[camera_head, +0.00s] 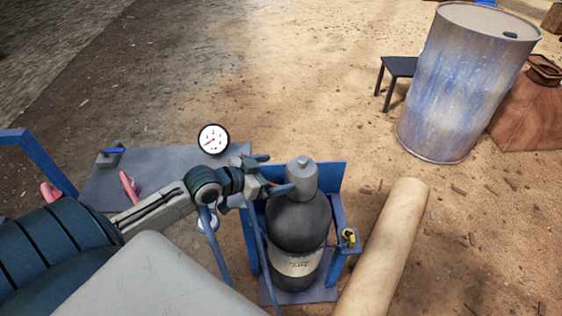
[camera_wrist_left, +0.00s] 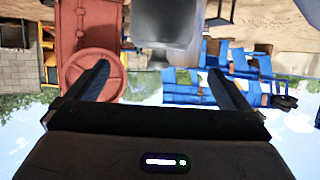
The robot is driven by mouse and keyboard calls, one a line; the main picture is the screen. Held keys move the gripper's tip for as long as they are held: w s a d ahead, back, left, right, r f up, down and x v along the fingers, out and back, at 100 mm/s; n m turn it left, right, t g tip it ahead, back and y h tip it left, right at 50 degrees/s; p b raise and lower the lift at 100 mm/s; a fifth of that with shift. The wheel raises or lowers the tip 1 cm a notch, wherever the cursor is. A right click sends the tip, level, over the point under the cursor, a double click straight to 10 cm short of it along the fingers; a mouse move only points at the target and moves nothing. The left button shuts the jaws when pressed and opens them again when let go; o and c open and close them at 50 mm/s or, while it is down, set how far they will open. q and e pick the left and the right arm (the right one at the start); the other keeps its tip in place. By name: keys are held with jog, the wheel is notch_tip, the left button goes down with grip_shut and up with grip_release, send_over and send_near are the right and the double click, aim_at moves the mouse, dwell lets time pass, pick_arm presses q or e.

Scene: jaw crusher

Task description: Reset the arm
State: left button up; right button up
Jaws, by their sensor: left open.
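My left arm comes in from the left in the head view. My left gripper (camera_head: 277,174) is beside the grey cap (camera_head: 302,175) of a dark gas cylinder (camera_head: 299,222). Whether it touches the cap cannot be told. In the left wrist view the two fingers of my left gripper (camera_wrist_left: 160,85) stand wide apart, with nothing visibly clamped. That view appears upside down, with sky low in the picture. A blurred grey shape (camera_wrist_left: 168,25) shows beyond the fingers. My right gripper is in neither view.
The cylinder stands in a blue frame (camera_head: 333,176). A round gauge (camera_head: 213,139) is near a grey tabletop (camera_head: 150,170). A tan roll (camera_head: 385,245) lies right of the frame. A rusty blue drum (camera_head: 462,90) and small black table (camera_head: 400,67) stand farther back. Sandy ground between is open.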

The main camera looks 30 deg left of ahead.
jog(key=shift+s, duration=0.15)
